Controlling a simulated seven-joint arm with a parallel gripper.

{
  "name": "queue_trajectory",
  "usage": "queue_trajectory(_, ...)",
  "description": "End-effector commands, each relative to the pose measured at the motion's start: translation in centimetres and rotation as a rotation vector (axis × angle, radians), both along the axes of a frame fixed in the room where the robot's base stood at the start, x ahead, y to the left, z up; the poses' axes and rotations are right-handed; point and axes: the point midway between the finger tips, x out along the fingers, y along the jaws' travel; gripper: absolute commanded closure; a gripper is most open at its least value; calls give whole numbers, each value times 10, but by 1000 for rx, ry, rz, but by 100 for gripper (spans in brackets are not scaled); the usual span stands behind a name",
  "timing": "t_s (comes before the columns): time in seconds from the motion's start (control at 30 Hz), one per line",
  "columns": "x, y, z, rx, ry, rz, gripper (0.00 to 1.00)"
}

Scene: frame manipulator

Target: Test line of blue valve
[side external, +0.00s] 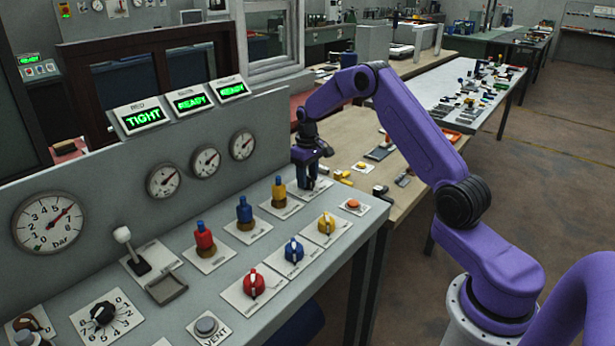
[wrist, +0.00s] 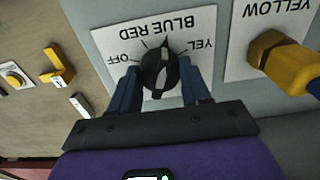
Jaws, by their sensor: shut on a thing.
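My gripper (side external: 307,183) is at the far end of the sloped panel. In the wrist view its fingers (wrist: 158,92) are shut on a black selector knob (wrist: 160,70). The knob's plate (wrist: 105,38) reads OFF, RED, BLUE and YEL, upside down here. The knob's tip points up toward the RED and BLUE labels; I cannot tell which exactly. The blue valve knob (side external: 294,250) sits between the red valve knob (side external: 253,283) and the yellow valve knob (side external: 326,224). A blue fitting (side external: 244,211) stands behind it. The displays read TIGHT (side external: 143,118), READY (side external: 190,102) and READY (side external: 233,89).
A red fitting (side external: 203,237) and a yellow fitting (side external: 279,193) stand upright on the panel. The yellow one is close beside my gripper. A large bar gauge (side external: 47,222) and smaller gauges line the upright wall. A white-topped lever (side external: 130,247) and a VENT button (side external: 207,326) are nearer.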

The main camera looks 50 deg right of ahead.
Motion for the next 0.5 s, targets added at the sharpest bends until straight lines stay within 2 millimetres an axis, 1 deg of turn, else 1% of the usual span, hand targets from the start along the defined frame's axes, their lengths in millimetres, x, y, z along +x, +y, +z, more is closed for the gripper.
queue_trajectory(0.1, 0, 0, 1, 0, 1, 1, 83)
queue_trajectory(0.13, 0, 0, 1, 0, 1, 1, 46)
queue_trajectory(0.2, 0, 0, 1, 0, 1, 1, 27)
queue_trajectory(0.5, 0, 0, 1, 0, 0, 1, 27)
